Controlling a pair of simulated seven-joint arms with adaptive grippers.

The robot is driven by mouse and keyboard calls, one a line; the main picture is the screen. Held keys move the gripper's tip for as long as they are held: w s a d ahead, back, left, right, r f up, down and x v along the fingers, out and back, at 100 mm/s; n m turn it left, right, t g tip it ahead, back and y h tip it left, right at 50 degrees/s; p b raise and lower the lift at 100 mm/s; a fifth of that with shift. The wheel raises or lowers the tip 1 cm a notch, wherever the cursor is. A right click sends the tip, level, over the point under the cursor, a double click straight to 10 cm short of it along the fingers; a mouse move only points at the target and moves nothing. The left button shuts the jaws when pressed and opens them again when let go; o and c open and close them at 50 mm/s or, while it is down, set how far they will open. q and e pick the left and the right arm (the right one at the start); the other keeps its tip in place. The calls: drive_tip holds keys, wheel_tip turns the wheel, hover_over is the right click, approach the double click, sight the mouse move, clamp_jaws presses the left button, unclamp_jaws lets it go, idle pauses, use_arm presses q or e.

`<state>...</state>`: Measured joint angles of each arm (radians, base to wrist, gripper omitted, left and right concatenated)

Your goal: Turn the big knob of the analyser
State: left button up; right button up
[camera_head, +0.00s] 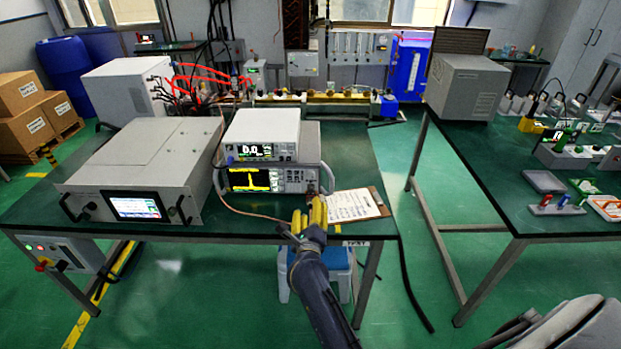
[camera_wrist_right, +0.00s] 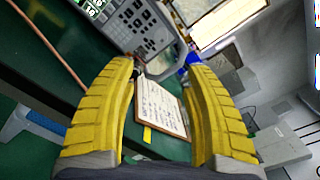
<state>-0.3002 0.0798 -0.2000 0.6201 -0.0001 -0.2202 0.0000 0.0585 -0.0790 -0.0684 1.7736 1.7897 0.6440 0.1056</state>
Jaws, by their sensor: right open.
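The analyser (camera_head: 268,180) is the lower grey box of a stack on the left table, with a yellow trace on its screen. Its big knob (camera_head: 312,188) is at the right end of its front, small and partly hidden behind my gripper. My right gripper (camera_head: 308,210), with yellow fingers, is open in front of the analyser's right end. In the right wrist view, the analyser's panel (camera_wrist_right: 133,24) lies beyond the open fingers (camera_wrist_right: 163,75). A dark shape by the left fingertip there may be the knob; contact cannot be told. My left gripper is not in view.
A white meter (camera_head: 262,136) sits on the analyser. A clipboard (camera_head: 356,205) with paper lies just right of it. A large grey generator (camera_head: 140,170) stands at left. A thin copper-coloured cable (camera_head: 250,214) runs along the table front. A blue and white stool (camera_head: 335,268) stands below.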

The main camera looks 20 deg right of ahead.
sight(310, 177)
drive_tip(key=x, duration=1.6)
drive_tip(key=shift+w+d, duration=0.2)
drive_tip(key=shift+w, duration=0.05)
clamp_jaws()
